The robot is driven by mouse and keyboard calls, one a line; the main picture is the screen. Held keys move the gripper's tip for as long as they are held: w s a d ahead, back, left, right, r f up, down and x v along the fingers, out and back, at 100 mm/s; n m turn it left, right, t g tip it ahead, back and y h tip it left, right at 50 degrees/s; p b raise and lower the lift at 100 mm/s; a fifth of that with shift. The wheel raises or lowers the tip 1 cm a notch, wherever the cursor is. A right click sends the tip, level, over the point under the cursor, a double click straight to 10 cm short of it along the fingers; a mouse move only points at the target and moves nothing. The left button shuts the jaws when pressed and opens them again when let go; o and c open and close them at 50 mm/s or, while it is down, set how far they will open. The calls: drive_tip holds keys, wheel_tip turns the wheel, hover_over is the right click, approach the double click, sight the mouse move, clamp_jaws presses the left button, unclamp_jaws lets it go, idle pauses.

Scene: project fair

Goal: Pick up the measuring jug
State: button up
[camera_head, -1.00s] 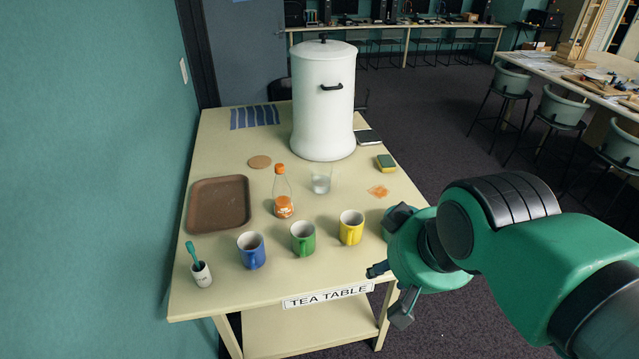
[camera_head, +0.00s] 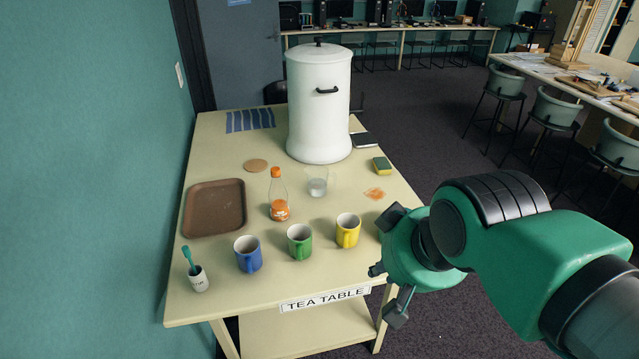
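A small clear vessel (camera_head: 317,182) stands upright near the middle of the tea table (camera_head: 330,270), just in front of the large white urn. It is the only thing in view that looks like a measuring jug; I cannot make out markings or a handle. It seems to hold a little clear or pale content. My gripper (camera_head: 386,293) is at the table's front right corner, nearer to me than the jug and to its right. Its fingers are spread apart with nothing between them. My wrist hides part of the table's right edge.
An orange-labelled bottle (camera_head: 278,196) stands left of the jug. Blue (camera_head: 248,254), green (camera_head: 299,242) and yellow (camera_head: 347,230) mugs line the front. The white urn (camera_head: 318,110) stands behind. A sponge (camera_head: 382,166) and an orange stain (camera_head: 374,194) lie right; a brown tray (camera_head: 214,208) lies left.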

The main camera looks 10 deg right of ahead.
drive_tip(key=w+a+m+t+y+p, duration=0.1)
drive_tip(key=w+p, duration=0.2)
drive_tip(key=w, duration=1.2)
drive_tip(key=w+a+t+p, duration=0.1)
drive_tip(key=w+a+p, duration=0.15)
drive_tip(key=w, duration=1.15)
drive_tip(key=w+d+f+m+t+p, duration=0.1)
drive_tip(key=w+d+f, duration=0.15)
drive_tip(key=w, duration=0.25)
drive_tip(key=w+d+f+p, duration=0.1)
drive_tip(key=w+f+p, duration=0.15)
drive_tip(key=w, duration=0.35)
drive_tip(key=m+h+p, duration=0.2)
drive_tip(key=h, duration=0.1)
approach(320, 182)
drive_tip(key=s+d, duration=0.2)
drive_tip(key=d, duration=0.3)
drive_tip(key=shift+w+d+r, duration=0.25)
drive_tip(key=shift+d, duration=0.05)
drive_tip(key=shift+b+x, duration=1.35)
drive_tip(key=shift+x, duration=2.95)
